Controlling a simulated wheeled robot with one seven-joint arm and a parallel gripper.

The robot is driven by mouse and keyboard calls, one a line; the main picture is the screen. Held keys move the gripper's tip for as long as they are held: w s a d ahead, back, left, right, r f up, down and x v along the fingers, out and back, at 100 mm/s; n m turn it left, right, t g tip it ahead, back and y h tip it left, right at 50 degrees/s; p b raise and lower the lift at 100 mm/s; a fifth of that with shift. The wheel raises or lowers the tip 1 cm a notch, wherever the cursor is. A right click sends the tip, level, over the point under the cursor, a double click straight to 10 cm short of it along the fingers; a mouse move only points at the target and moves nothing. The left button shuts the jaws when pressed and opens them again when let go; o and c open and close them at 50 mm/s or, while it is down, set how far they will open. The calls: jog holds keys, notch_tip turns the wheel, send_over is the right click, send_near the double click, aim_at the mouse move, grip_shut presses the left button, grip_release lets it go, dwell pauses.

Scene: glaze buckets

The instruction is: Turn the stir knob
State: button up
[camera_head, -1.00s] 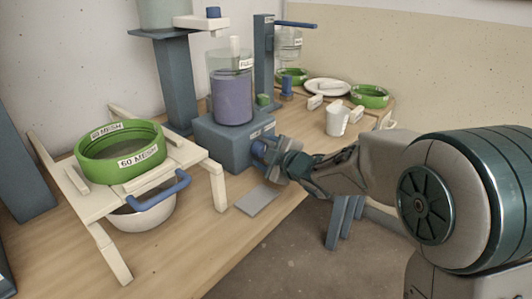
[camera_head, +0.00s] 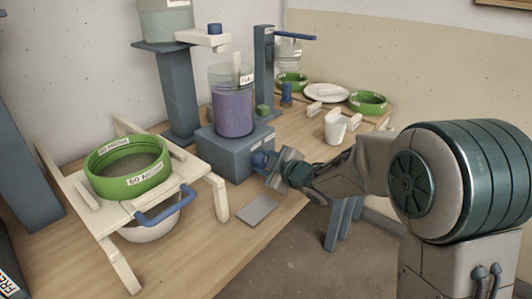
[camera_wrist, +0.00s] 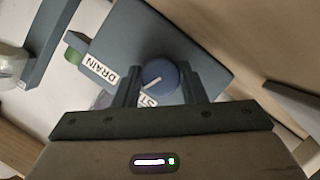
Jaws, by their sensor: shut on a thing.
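The stir knob (camera_head: 259,160) is a round blue knob on the front of a blue-grey base block (camera_head: 222,152). A clear container of purple glaze (camera_head: 233,108) stands on that block. My gripper (camera_head: 268,164) reaches the knob from the right. In the wrist view the knob (camera_wrist: 158,74) sits between my two fingers (camera_wrist: 160,88), with a pale pointer line across its face. My gripper is shut on it. A label beside the knob is partly hidden by a finger, and a "DRAIN" label (camera_wrist: 97,72) shows to the left.
A green 60-mesh sieve (camera_head: 128,168) rests on a white stand at the left, with a white bowl (camera_head: 148,228) beneath. A grey plate (camera_head: 257,209) lies near the table's front edge. A white cup (camera_head: 335,127) stands right of the block.

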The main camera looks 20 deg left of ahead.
jog(key=m+g+p, duration=0.1)
jog(key=m+p, duration=0.1)
jog(key=p, duration=0.3)
jog(key=m+g+p, duration=0.1)
jog(key=m+p, duration=0.1)
jog(key=p, duration=0.4)
jog(key=shift+w+d+r+g, duration=0.1)
jog(key=shift+d+r+g, duration=0.05)
jog(key=shift+r+g, duration=0.2)
jog(key=m+g+y+p, duration=0.1)
jog(key=m+p, duration=0.1)
jog(key=p, duration=0.4)
jog(key=shift+m, duration=0.4)
jog(key=m+g+p, duration=0.1)
jog(key=p, duration=0.3)
jog(key=shift+f+m+y, duration=0.15)
jog(key=shift+m+y, duration=0.15)
jog(key=shift+m, duration=0.1)
jog(key=shift+w+f+m+g+y+p, duration=0.1)
jog(key=shift+f+m+g+y+p, duration=0.1)
jog(key=shift+m+g+y+p, duration=0.55)
jog(key=shift+f+m+g+p, duration=0.15)
jog(key=shift+m+p, duration=0.15)
jog(key=shift+m, duration=0.4)
jog(key=shift+m+g+p, duration=0.15)
jog(key=shift+m+p, duration=0.15)
jog(key=shift+m, duration=0.35)
jog(key=o, duration=1)
